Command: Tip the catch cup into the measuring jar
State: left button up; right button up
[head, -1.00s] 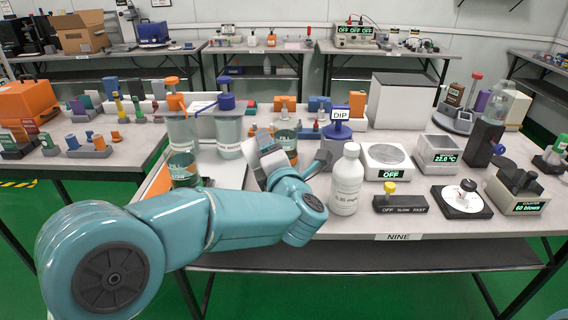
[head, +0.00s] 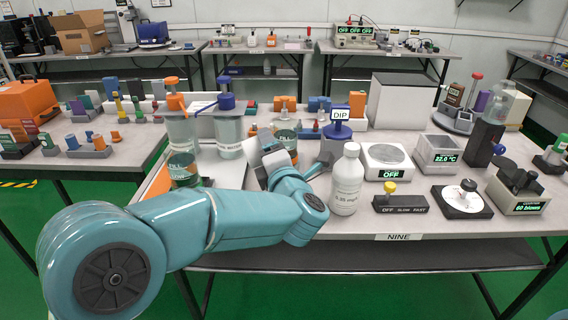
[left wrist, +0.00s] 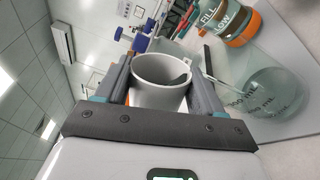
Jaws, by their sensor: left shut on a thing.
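The catch cup is the pale grey cup (left wrist: 160,92) between the fingers of my left gripper (left wrist: 163,66) in the left wrist view. My left gripper is shut on it. Its open mouth shows, and I see no contents. In the head view my left gripper (head: 272,152) is above the bench's middle, and the cup is hard to make out there. A clear jar with mL marks (left wrist: 272,92), which looks like the measuring jar, is beside the gripper, apart from the cup. I cannot tell which jar it is in the head view. My right gripper is not in view.
A white bottle (head: 346,182) stands close right of my gripper. A jar with a fill label (head: 183,172) and a clear tank (head: 229,135) stand to the left. A balance (head: 388,160) and a switch box (head: 399,204) stand further right.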

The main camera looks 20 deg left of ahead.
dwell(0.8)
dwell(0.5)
pick_arm(q)
jog(key=shift+f+b, duration=0.1)
jog(key=shift+b, duration=0.2)
jog(key=n+b, duration=0.2)
jog(key=b, duration=0.2)
jog(key=shift+s+a+b, duration=0.15)
jog(key=shift+a+b, duration=0.05)
jog(key=shift+b, duration=0.1)
jog(key=shift+n, duration=0.4)
jog(key=shift+r, duration=0.25)
